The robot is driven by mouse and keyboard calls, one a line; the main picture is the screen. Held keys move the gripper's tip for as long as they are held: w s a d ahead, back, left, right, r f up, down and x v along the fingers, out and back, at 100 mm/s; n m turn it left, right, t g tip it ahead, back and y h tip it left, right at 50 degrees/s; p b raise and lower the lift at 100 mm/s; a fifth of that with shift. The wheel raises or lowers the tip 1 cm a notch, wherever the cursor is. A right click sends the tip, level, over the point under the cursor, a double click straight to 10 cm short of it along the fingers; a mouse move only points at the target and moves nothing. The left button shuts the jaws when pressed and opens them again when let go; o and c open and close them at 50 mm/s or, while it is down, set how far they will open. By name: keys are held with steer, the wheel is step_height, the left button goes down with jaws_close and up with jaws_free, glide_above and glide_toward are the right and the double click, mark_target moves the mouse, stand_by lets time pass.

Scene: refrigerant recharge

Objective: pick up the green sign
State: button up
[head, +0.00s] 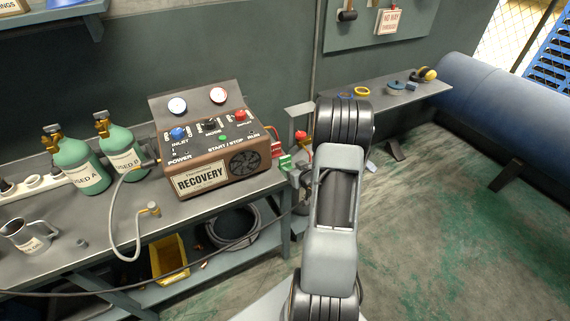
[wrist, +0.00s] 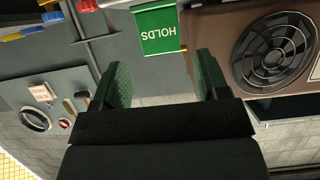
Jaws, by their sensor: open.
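The green sign (wrist: 160,28) shows in the wrist view at the top middle, with the white word HOLDS upside down. In the head view the sign (head: 285,162) is a small green piece at the right end of the bench, beside the recovery machine. My gripper (wrist: 165,75) is open and empty, its two green-padded fingers apart and pointing toward the sign. In the wrist view the sign lies ahead of the fingertips, between their lines. In the head view my arm hides part of the area by the gripper.
The brown recovery machine (head: 215,150) stands close beside the sign; its fan (wrist: 273,50) is near the right finger in the wrist view. Two green cylinders (head: 80,165) and a grey hose (head: 118,215) are on the bench's left. A side table (head: 425,92) stands at the back right.

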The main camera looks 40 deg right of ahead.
mark_target(286, 161)
steer(key=shift+p+x, duration=0.75)
steer(key=shift+x, duration=3.35)
steer(key=shift+d+r, duration=0.1)
steer(key=c, duration=0.7)
steer(key=shift+r, duration=0.1)
